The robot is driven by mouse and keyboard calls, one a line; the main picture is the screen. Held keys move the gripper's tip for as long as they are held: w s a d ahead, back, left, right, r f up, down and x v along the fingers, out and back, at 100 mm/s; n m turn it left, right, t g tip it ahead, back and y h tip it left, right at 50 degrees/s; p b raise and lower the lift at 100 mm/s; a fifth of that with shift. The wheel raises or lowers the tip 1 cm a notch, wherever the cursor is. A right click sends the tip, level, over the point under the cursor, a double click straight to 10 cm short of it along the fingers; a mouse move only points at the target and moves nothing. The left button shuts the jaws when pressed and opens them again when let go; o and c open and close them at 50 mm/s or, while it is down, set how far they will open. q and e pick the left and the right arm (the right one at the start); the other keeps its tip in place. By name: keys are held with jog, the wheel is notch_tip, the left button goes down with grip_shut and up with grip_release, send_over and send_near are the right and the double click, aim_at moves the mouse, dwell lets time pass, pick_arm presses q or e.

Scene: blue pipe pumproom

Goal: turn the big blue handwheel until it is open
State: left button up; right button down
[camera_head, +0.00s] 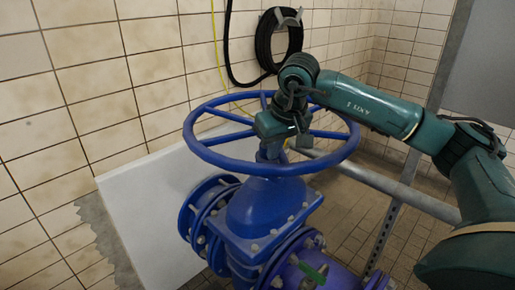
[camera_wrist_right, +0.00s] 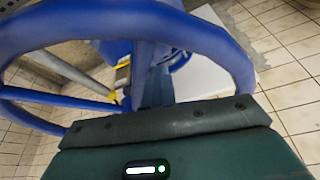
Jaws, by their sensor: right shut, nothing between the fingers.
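The big blue handwheel (camera_head: 270,169) sits level on top of a blue valve (camera_head: 265,210) in the middle of the head view. Its rim and spokes look whole. My right gripper (camera_head: 287,130) is over the wheel, near its hub and spokes, shut with nothing between the fingers. It hides part of the hub and far rim; whether it touches a spoke I cannot tell. In the right wrist view the wheel's thick rim (camera_wrist_right: 110,22) arches across the top, close to my dark green hand; the fingertips are not clear there. My left gripper is not in view.
A grey pipe rail (camera_head: 385,185) runs behind and right of the valve. A black hose coil (camera_head: 278,42) hangs on the tiled wall, with a yellow cable (camera_head: 217,45) beside it. A white panel (camera_head: 150,205) stands left of the valve.

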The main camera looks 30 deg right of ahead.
jog(key=s+d+n+y, duration=0.1)
jog(key=s+d+n, duration=0.1)
jog(key=d, duration=0.4)
jog(key=shift+s+n+b, duration=0.15)
jog(key=shift+n+b, duration=0.25)
jog(key=shift+n, duration=0.1)
